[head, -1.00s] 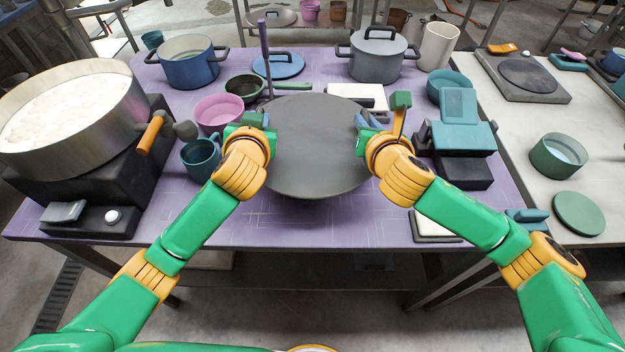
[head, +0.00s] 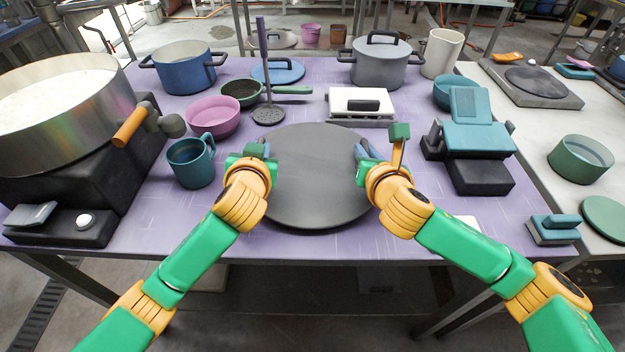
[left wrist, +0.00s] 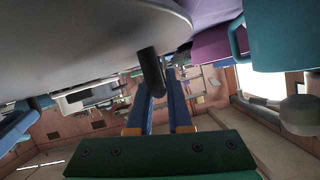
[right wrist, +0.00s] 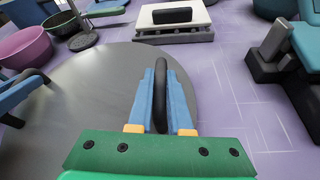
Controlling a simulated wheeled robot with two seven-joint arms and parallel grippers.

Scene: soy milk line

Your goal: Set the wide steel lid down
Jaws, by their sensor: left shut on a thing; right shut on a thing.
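The wide steel lid (head: 315,185) is a dark grey disc, held between my two grippers over the front middle of the purple table. My left gripper (head: 262,152) is shut on its left side; the left wrist view shows the blue fingers around a dark handle (left wrist: 151,72) at the rim. My right gripper (head: 364,154) is shut on its right side; the right wrist view shows the fingers closed on a black loop handle (right wrist: 160,95). The lid looks about level. Whether its underside touches the table cannot be told.
A large steel pot of white liquid (head: 70,110) stands left on a black burner. A teal mug (head: 190,163) and pink bowl (head: 213,116) are left of the lid. A white device (head: 361,103) lies behind it, a teal machine (head: 466,140) right. Bare table shows in front.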

